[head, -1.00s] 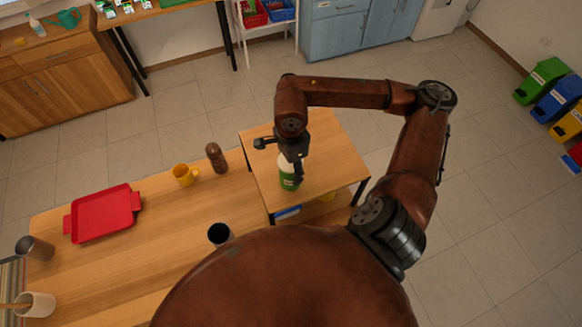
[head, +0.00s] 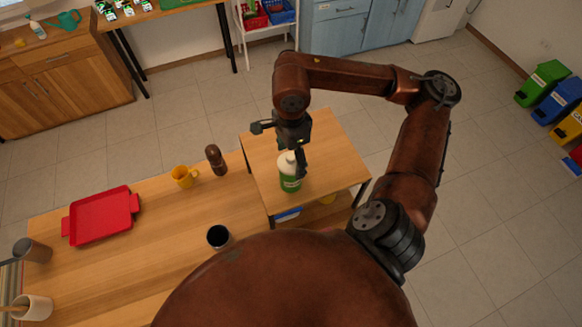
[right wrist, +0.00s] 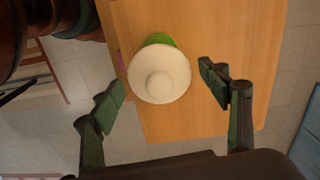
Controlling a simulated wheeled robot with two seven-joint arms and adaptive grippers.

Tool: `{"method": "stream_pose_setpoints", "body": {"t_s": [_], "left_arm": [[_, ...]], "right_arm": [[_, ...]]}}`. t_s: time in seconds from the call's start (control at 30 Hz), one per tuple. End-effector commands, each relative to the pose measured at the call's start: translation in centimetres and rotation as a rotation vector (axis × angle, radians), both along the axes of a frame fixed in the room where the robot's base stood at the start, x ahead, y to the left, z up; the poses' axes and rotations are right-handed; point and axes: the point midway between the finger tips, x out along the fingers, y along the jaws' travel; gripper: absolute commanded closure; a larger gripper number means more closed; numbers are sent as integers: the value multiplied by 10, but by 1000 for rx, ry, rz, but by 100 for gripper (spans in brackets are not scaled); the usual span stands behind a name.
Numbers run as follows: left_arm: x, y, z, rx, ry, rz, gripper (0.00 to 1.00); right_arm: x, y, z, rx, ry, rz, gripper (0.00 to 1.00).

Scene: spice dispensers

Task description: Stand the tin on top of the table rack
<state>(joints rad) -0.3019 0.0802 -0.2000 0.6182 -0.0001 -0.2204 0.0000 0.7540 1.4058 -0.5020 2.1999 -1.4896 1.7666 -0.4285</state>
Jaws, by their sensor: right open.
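The green tin with a white top (head: 290,178) stands upright on the wooden top of the table rack (head: 335,150), near its left front part. My right gripper (head: 298,168) is above and around the tin's upper end in the head view. In the right wrist view its open fingers (right wrist: 165,82) are spread on either side of the tin's round white top (right wrist: 160,75), with gaps between the fingers and the top. The table rack's surface (right wrist: 200,120) shows beneath. The tin's base is hidden in the wrist view. My left gripper is not in view.
The long table (head: 150,255) adjoins the rack on the left. The rack's top is clear around the tin.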

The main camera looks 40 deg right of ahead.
Motion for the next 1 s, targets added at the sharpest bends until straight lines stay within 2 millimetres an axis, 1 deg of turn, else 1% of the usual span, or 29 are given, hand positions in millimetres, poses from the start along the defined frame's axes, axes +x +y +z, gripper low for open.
{"method": "stream_pose_setpoints", "body": {"t_s": [0.03, 0.1, 0.2, 0.37, 0.5, 1.0], "left_arm": [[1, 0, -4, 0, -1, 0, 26], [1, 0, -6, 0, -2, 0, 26], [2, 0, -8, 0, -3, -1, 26], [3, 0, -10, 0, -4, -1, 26], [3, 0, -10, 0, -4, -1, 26], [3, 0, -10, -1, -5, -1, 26]], "right_arm": [[1, 0, 10, -1, -5, 1, 31], [1, 0, 24, -1, -5, 1, 31], [1, 0, 39, 0, -2, 1, 31], [0, 0, 54, 0, 0, 1, 31], [0, 0, 57, 0, 0, 0, 31], [0, 0, 57, 0, 1, 1, 31]]}}
